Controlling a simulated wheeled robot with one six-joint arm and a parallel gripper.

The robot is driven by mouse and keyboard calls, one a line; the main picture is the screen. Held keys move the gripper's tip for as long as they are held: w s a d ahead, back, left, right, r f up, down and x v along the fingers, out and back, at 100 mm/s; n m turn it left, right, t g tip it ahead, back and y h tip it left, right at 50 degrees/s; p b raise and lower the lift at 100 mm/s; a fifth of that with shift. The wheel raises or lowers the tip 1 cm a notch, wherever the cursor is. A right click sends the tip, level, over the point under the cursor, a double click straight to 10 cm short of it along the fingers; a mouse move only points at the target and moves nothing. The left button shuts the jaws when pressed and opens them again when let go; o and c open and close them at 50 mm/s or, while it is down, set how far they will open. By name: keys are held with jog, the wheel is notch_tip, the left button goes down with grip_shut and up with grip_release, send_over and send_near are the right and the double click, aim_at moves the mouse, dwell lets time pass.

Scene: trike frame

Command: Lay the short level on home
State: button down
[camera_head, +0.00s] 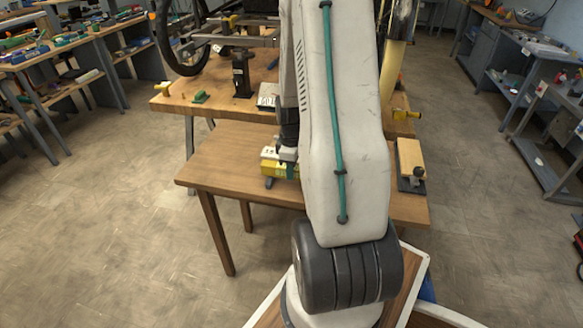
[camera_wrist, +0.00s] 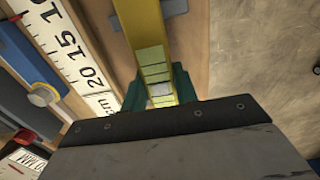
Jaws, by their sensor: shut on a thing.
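The short level is a yellow bar with pale green faces. In the wrist view the level (camera_wrist: 145,32) runs from the top edge down between the green fingertips of my gripper (camera_wrist: 160,88). My gripper is shut on it. In the head view the level (camera_head: 283,169) shows as a small yellow piece below my gripper (camera_head: 286,154), over the near wooden table. I cannot tell whether it touches the surface. A grey piece (camera_wrist: 176,8) shows beside the level's far end. My arm hides part of the table. I cannot make out which spot is home.
A white ruler (camera_wrist: 72,52) and a blue tool (camera_wrist: 18,75) lie left of the level in the wrist view. The table's left part is clear. A workbench (camera_head: 215,106) stands behind.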

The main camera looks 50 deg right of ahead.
jog(key=shift+f, duration=0.45)
jog(key=c, duration=1)
grip_release()
notch_tip(320, 180, up, 8)
jog(key=shift+f, duration=0.1)
